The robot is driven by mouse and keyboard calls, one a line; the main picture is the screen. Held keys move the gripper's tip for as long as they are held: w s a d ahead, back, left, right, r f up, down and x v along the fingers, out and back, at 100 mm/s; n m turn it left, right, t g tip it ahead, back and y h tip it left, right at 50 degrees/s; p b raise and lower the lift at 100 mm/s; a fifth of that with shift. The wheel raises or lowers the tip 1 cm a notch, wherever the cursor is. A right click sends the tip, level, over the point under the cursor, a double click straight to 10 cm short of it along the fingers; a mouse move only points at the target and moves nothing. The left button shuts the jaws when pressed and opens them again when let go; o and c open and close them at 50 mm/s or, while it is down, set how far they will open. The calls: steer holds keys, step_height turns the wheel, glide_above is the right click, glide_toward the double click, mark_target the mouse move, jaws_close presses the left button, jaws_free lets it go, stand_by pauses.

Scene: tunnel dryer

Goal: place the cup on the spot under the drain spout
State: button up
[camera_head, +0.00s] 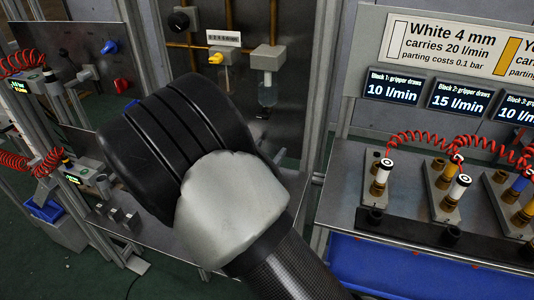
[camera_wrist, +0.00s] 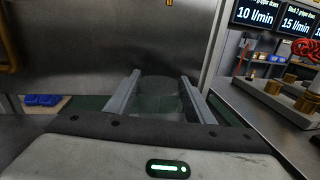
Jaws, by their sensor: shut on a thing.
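In the wrist view my gripper (camera_wrist: 158,82) has its two fingers on either side of a see-through, greyish cup (camera_wrist: 158,103). It is shut on the cup. The cup seems upright; its lower part is hidden behind my gripper's body. A small dark drain spout (camera_head: 262,114) shows there under a clear bowl (camera_head: 267,95) on the metal back panel. The spot under the spout is hidden behind my arm.
A yellow knob (camera_head: 216,58) and a black knob (camera_head: 180,21) sit on the panel left of the bowl. At right stands a bench (camera_head: 350,160) with fittings, red coiled hoses and displays. In the wrist view a metal panel (camera_wrist: 90,45) lies ahead of the cup.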

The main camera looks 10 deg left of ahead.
steer(key=o, duration=0.7)
steer(key=shift+f, duration=0.1)
steer(key=o, duration=0.4)
steer(key=shift+o, duration=0.2)
